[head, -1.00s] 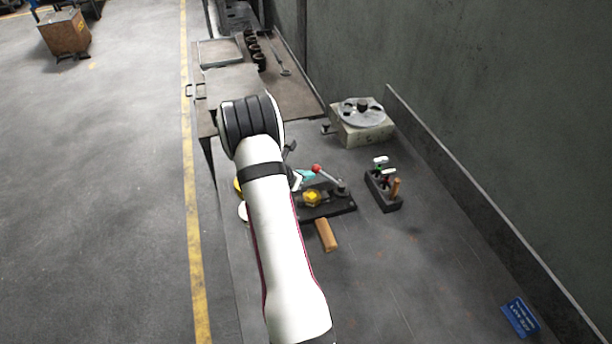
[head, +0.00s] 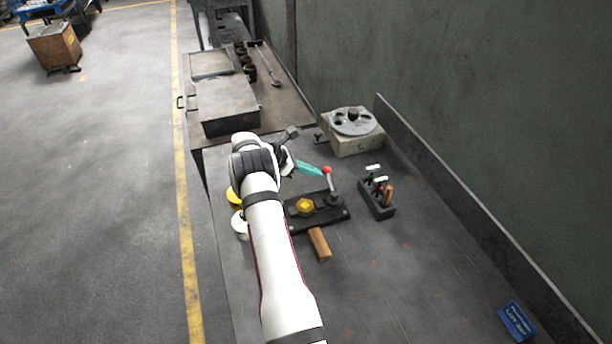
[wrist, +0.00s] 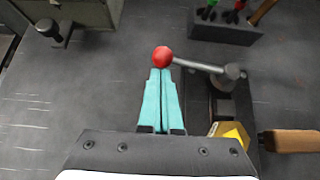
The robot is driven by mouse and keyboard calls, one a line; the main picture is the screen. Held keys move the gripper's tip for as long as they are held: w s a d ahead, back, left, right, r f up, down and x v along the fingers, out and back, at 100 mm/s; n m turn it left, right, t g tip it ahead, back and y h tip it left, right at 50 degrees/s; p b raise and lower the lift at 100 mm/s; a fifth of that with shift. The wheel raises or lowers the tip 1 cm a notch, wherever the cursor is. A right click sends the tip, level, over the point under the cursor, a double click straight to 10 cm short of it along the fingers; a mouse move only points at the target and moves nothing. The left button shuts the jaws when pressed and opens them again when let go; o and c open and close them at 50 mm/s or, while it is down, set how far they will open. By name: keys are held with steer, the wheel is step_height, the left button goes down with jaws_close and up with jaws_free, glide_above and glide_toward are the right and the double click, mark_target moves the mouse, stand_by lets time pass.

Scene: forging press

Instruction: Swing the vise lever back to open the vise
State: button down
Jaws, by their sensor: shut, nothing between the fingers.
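The vise (head: 298,222) is a dark base on the bench with a yellow hexagonal piece (head: 305,206) in it. Its lever (head: 332,184) is a grey rod with a red ball knob (head: 327,171); it also shows in the wrist view (wrist: 198,66), running from the pivot at right to the red knob (wrist: 162,57) at left. My gripper (head: 319,170) has teal fingers, shut and empty. In the wrist view the fingertips (wrist: 160,72) are right at the near side of the knob, seemingly touching it. The knob is not between the fingers.
A wooden handle (head: 319,244) sticks out in front of the vise. A tool rack (head: 380,208) stands to the right, a block with a round plate (head: 355,144) behind. Yellow (head: 234,198) and white (head: 238,224) round items are partly behind my arm.

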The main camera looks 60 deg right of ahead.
steer(key=shift+s+d, duration=0.65)
steer(key=shift+d, duration=0.35)
steer(key=shift+s+d, duration=1)
steer(key=shift+s, duration=0.15)
steer(key=shift+r, duration=0.1)
steer(key=v, duration=1.5)
steer(key=shift+w+a, duration=0.2)
steer(key=shift+a, duration=0.05)
steer(key=shift+r, duration=0.15)
